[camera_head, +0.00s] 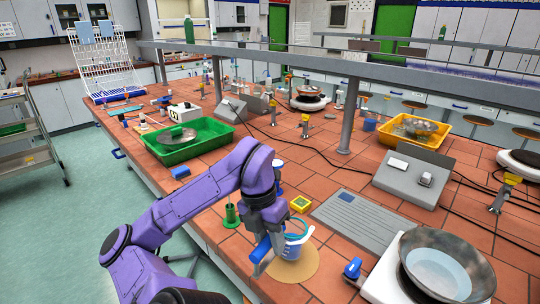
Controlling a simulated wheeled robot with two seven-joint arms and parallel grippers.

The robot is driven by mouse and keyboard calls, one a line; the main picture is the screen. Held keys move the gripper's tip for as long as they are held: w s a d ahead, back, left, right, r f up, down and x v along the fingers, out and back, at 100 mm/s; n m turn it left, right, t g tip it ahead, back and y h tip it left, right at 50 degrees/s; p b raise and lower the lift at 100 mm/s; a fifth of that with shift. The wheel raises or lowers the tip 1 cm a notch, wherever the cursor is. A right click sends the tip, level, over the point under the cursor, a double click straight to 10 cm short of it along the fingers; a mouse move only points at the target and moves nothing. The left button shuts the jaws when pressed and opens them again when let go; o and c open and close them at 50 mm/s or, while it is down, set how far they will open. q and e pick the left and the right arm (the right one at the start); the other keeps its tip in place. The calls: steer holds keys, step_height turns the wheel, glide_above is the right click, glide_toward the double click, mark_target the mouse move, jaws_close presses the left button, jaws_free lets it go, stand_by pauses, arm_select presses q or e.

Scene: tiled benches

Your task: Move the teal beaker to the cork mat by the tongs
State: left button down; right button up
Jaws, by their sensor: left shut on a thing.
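The teal beaker (296,246) is upright at the front of the bench, with a teal ring at its top. My left gripper (275,246) reaches down to its left side and is shut on it, its blue fingers partly covering it. The round tan cork mat (299,272) lies under and around the beaker. I cannot tell whether the beaker's base touches the mat. I cannot pick out the tongs for certain. My right gripper is not in view.
A small blue-headed item (352,269) and a large metal bowl (446,265) are to the right. A green stand (231,214) and a green tray (190,142) are to the left.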

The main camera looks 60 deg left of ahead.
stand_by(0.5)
arm_select(q)
steer(key=shift+f+b, duration=0.4)
steer(key=shift+f, duration=0.15)
steer(key=shift+f+b, duration=0.3)
steer(key=shift+f, duration=0.2)
steer(key=c, duration=1.7)
jaws_free()
jaws_close()
steer(key=shift+s+d+f+b, duration=0.3)
steer(key=shift+s+b, duration=0.1)
steer(key=shift+b, duration=0.1)
